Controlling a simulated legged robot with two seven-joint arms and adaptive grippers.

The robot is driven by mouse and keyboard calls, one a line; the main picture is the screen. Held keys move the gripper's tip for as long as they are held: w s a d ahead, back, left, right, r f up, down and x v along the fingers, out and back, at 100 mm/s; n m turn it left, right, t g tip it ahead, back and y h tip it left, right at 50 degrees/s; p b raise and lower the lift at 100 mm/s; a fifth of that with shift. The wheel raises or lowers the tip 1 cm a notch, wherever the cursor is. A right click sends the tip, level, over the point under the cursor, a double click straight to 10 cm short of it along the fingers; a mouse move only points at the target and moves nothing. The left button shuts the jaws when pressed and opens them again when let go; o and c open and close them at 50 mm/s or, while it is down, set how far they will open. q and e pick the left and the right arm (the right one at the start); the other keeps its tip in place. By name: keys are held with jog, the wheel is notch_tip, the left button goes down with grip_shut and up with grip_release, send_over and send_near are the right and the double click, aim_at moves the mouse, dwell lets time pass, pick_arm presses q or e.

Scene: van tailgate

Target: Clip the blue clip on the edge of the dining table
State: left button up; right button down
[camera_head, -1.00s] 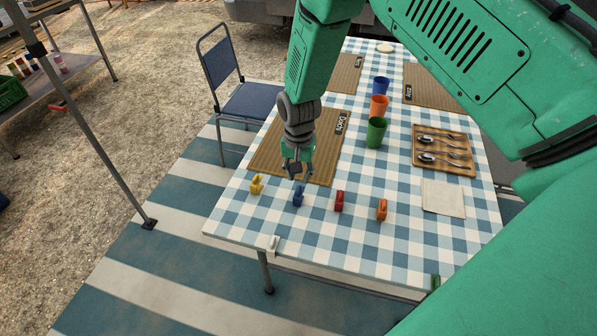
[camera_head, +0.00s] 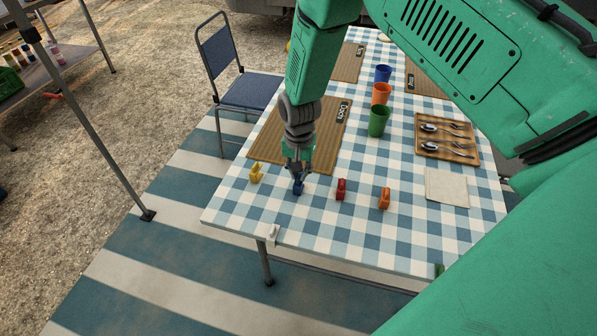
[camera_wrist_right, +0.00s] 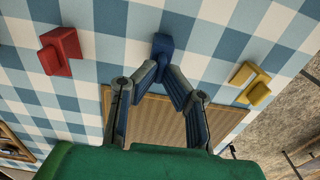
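The blue clip (camera_head: 298,187) stands on the checked cloth of the dining table (camera_head: 330,243), between a yellow and a red clip. My right gripper (camera_head: 298,176) points down just above and behind it, partly hiding it. In the right wrist view the blue clip (camera_wrist_right: 162,44) lies at the tips of the right gripper's two fingers (camera_wrist_right: 163,75), which are apart. I cannot tell whether they touch it. My left gripper is not in view.
A yellow clip (camera_head: 256,173), red clip (camera_head: 341,190) and orange clip (camera_head: 384,199) stand in the same row. A white clip (camera_head: 272,234) and a green clip (camera_head: 438,270) sit on the near edge. Bare cloth lies between the row and that edge.

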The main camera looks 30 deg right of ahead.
jog(key=shift+r+p, duration=2.1)
jog(key=shift+r, duration=0.5)
jog(key=shift+f, duration=0.1)
